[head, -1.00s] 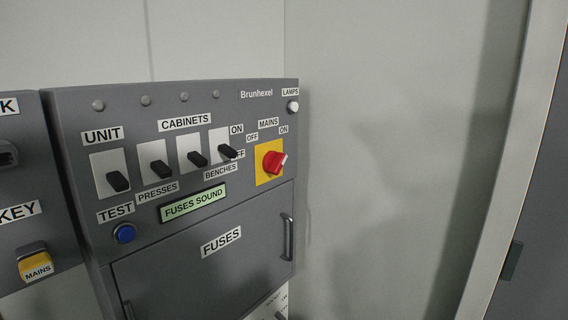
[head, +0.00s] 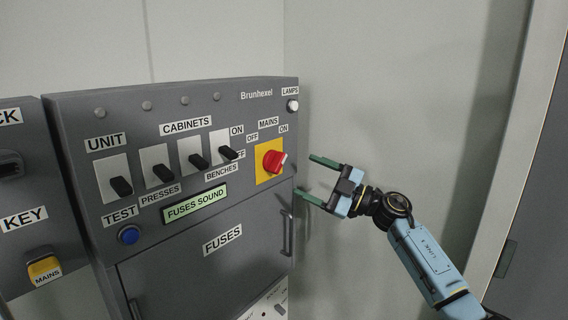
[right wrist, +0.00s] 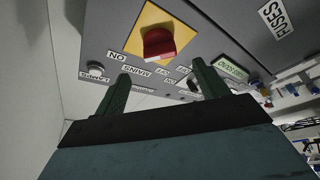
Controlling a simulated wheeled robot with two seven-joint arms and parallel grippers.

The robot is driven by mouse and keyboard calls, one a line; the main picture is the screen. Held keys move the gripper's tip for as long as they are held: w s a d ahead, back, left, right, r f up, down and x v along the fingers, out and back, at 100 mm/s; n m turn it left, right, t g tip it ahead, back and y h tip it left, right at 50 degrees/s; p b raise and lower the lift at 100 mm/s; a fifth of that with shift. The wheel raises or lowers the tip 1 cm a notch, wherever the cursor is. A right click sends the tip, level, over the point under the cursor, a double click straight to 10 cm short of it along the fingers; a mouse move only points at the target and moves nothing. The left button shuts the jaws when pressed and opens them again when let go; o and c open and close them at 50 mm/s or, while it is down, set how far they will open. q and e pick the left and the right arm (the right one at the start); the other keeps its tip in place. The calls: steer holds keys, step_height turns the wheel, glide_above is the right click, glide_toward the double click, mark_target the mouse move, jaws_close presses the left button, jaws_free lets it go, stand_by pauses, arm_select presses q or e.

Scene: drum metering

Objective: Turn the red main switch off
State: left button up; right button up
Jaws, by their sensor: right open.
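The red main switch (head: 273,161) is a rotary knob on a yellow plate (head: 263,178) at the right of the grey panel. Its pale-marked end points right and up, toward the ON label (head: 284,129); the OFF label (head: 252,137) is to its upper left. My right gripper (head: 308,175) is open and empty, to the right of the knob and apart from it, fingers pointing left toward the panel. In the right wrist view the red knob (right wrist: 158,43) shows beyond and between the green fingertips (right wrist: 161,72). My left gripper is not in view.
Black cabinet levers (head: 198,161) stand left of the knob. Below are the fuses door (head: 215,262) and its handle (head: 288,236). A blue test button (head: 128,235) and a yellow mains key block (head: 44,270) are further left. Bare wall lies right of the panel.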

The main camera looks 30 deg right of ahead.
mark_target(276, 162)
steer(key=x, duration=0.7)
steer(key=shift+w+a+p, duration=0.15)
steer(key=shift+w+p, duration=0.15)
steer(key=shift+p, duration=0.1)
steer(key=shift+c, duration=0.4)
steer(key=c, duration=0.9)
